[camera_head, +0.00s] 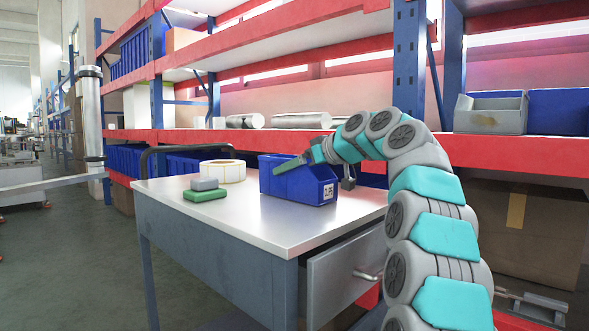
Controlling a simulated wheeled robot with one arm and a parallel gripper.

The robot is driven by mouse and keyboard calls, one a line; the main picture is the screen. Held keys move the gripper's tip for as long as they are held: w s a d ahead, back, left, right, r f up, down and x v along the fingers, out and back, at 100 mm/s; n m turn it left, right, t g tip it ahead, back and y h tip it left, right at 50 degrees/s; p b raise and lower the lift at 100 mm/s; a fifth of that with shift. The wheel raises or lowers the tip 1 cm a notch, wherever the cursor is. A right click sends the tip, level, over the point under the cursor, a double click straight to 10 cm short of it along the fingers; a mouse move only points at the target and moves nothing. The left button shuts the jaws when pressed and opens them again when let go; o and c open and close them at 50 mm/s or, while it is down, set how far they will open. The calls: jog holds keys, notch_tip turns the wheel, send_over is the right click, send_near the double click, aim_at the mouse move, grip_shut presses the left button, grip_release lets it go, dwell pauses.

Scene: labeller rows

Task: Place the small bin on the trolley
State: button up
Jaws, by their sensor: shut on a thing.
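The small blue bin (315,189) with a white label on its front is upright over the right part of the trolley's top. Its base appears to be at the metal surface; I cannot tell whether it rests fully on it. The trolley (255,229) has a bare metal top, a grey side, a drawer with a handle and a dark push rail at the back left. My gripper (300,164) is at the bin's upper rim, shut on it. One green finger shows across the rim; the other fingertip is hidden.
A roll of labels (222,171) and a grey and green block pair (205,191) lie on the trolley's left part. Behind stands a red and blue shelf rack (300,138) with metal cylinders, a grey bin (490,113) and blue bins. The trolley's front top is clear.

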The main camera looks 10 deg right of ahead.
jog(key=o, duration=1.3)
jog(key=shift+c, duration=0.2)
jog(key=shift+r, duration=0.15)
jog(key=v, duration=1.2)
